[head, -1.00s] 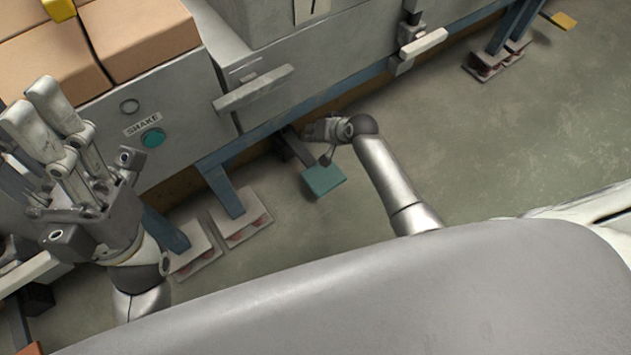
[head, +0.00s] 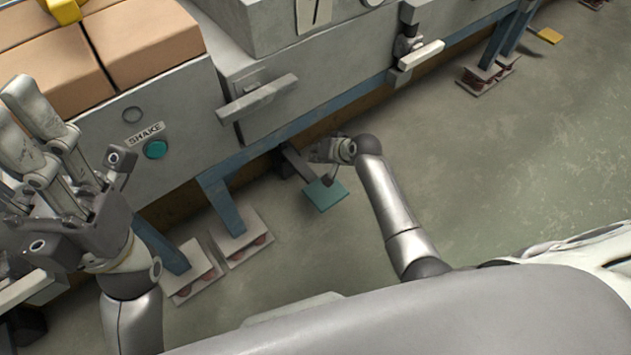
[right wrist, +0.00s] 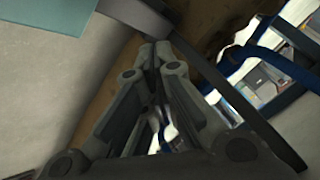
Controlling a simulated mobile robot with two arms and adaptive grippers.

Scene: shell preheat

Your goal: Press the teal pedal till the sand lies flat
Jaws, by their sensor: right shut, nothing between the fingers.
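The teal pedal (head: 325,194) is a flat square plate on a dark arm, low in front of the grey machine. In the right wrist view a teal surface (right wrist: 50,12) fills the top left corner. My right gripper (head: 328,178) is shut and empty, by the pedal's upper edge; I cannot tell whether it touches. In the right wrist view its fingers (right wrist: 152,62) come together beside the teal surface. My left gripper (head: 18,112) is raised at the left, away from the pedal, its fingers apart and empty. I see no loose sand.
The grey machine (head: 185,130) carries a teal round button (head: 155,149) marked SHAKE. Tan blocks (head: 145,40) lie on top. A grey handle (head: 257,98) juts out above the pedal. Blue legs (head: 225,205) stand on plates nearby. A yellow pedal (head: 549,36) is farther right.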

